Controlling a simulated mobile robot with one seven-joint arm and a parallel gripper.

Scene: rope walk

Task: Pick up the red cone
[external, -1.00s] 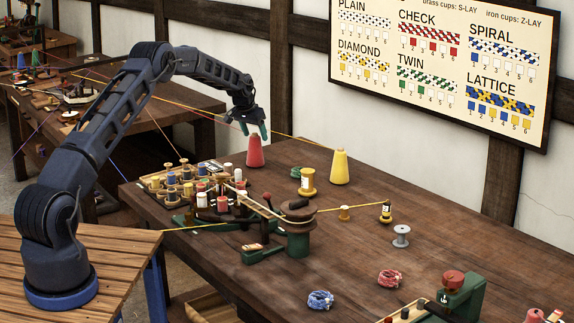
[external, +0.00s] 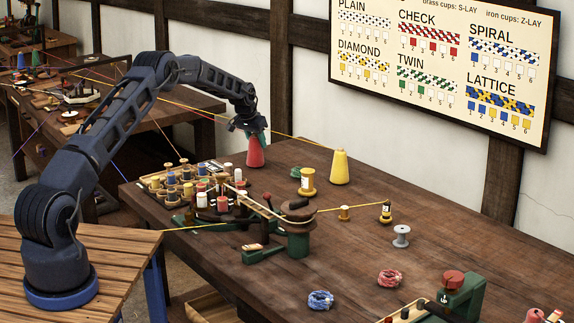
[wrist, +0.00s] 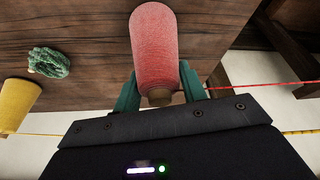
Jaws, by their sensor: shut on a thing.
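The red cone (external: 255,155) stands upright on the wooden table (external: 335,235), toward its far left side. In the external view my gripper (external: 254,138) has come down over the top of the cone. In the wrist view the red cone (wrist: 156,48) lies between the two green fingers of my gripper (wrist: 158,92), with its narrow tan tip toward my palm. The fingers are shut on the cone near its top. The cone's base appears to rest on the table.
A tray of several spools (external: 180,180) lies in front. Taut coloured strings pass close behind the red cone.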

